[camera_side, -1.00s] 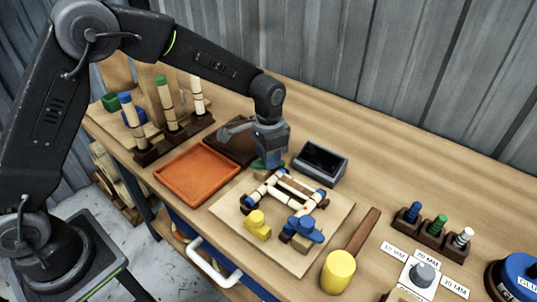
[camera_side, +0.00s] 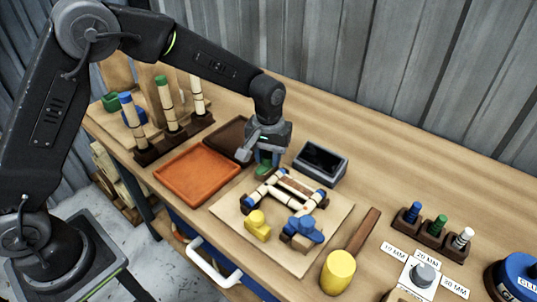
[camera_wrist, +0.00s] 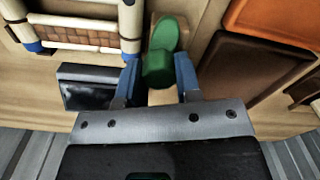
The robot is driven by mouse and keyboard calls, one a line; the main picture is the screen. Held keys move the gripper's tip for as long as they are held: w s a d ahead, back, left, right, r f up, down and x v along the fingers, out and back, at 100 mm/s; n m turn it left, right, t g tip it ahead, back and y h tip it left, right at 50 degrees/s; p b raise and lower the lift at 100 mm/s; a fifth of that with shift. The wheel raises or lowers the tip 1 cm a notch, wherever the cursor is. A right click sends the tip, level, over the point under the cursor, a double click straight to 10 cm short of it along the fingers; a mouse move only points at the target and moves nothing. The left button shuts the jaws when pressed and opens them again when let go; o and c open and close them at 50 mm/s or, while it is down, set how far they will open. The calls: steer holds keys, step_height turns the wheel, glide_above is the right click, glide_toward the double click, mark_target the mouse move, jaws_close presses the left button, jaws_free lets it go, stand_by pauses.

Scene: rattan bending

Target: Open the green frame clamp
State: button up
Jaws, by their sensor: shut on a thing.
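The green frame clamp (camera_side: 264,171) stands at the far corner of the board, beside the rattan frame (camera_side: 284,184). In the wrist view the green clamp (camera_wrist: 158,66) shows a rounded far end and a block-like near part between the fingers. My gripper (camera_side: 267,159) points down over it and is shut on the green clamp's near part, with one blue-grey finger on each side (camera_wrist: 158,82). The frame (camera_wrist: 85,35) lies to the left in the wrist view, with blue-tipped pale rods. The clamp's underside is hidden.
A yellow clamp (camera_side: 257,226) and a blue clamp (camera_side: 303,231) stand at the near side of the board (camera_side: 325,245). A dark grey box (camera_side: 321,163) is right of my gripper. An orange tray (camera_side: 196,174) and a brown tray (camera_side: 226,136) lie left.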

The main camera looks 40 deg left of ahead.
mark_target(269, 155)
steer(key=shift+w+r+n, duration=0.1)
steer(key=shift+n, duration=0.3)
steer(key=o, duration=0.9)
step_height(269, 155, up, 14)
steer(key=shift+f, duration=0.1)
stand_by(0.4)
